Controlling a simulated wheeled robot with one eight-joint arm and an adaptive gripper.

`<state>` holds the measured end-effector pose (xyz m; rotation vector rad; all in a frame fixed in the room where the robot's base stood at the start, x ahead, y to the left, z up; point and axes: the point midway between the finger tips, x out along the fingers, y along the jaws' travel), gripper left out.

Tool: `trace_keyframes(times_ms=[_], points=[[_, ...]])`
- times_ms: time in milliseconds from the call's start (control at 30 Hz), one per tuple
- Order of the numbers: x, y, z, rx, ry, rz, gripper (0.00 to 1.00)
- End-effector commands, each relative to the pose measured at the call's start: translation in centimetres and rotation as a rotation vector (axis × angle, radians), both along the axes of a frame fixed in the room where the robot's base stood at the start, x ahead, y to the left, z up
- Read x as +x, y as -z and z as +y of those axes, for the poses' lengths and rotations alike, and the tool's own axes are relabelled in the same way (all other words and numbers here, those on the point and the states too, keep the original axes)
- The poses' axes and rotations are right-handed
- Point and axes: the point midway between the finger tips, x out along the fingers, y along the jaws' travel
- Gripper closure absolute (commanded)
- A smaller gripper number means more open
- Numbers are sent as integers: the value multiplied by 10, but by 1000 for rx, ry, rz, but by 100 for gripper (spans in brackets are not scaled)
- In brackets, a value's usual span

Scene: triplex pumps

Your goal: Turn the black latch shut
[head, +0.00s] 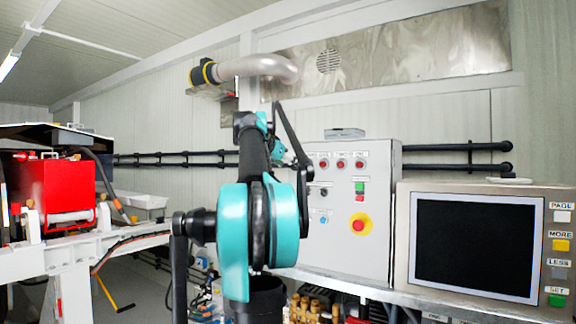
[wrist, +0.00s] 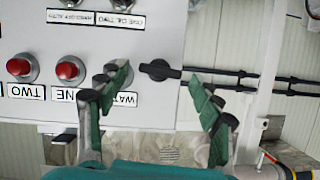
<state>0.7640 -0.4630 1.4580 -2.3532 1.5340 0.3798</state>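The black latch (wrist: 160,70) is on the edge of the grey control box (wrist: 200,15), in the wrist view. Its handle lies about level in that picture. My gripper (wrist: 161,82) is open, with one green-padded finger on each side of the latch in the picture. The fingers look apart from the latch; how far the latch is in depth I cannot tell. In the head view the control box (head: 375,240) stands behind my arm, which hides its left edge. I cannot make out the latch there.
The box face carries red buttons (wrist: 68,70) and a red emergency stop (head: 360,224). Black rails (wrist: 225,80) run along the wall beside the box. A screen unit (head: 475,245) stands at right, and a red machine (head: 60,190) on a white frame at left.

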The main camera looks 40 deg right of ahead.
Motion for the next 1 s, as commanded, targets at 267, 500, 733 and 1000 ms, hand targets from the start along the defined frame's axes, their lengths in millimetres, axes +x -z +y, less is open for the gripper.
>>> trace_keyframes(times_ms=[267, 500, 733, 1000], points=[[0, 0, 0, 0, 0, 0, 72], [1, 0, 1, -15, 0, 37, 83], [2, 0, 1, -49, 0, 117, 83], [2, 0, 1, -49, 0, 116, 38]])
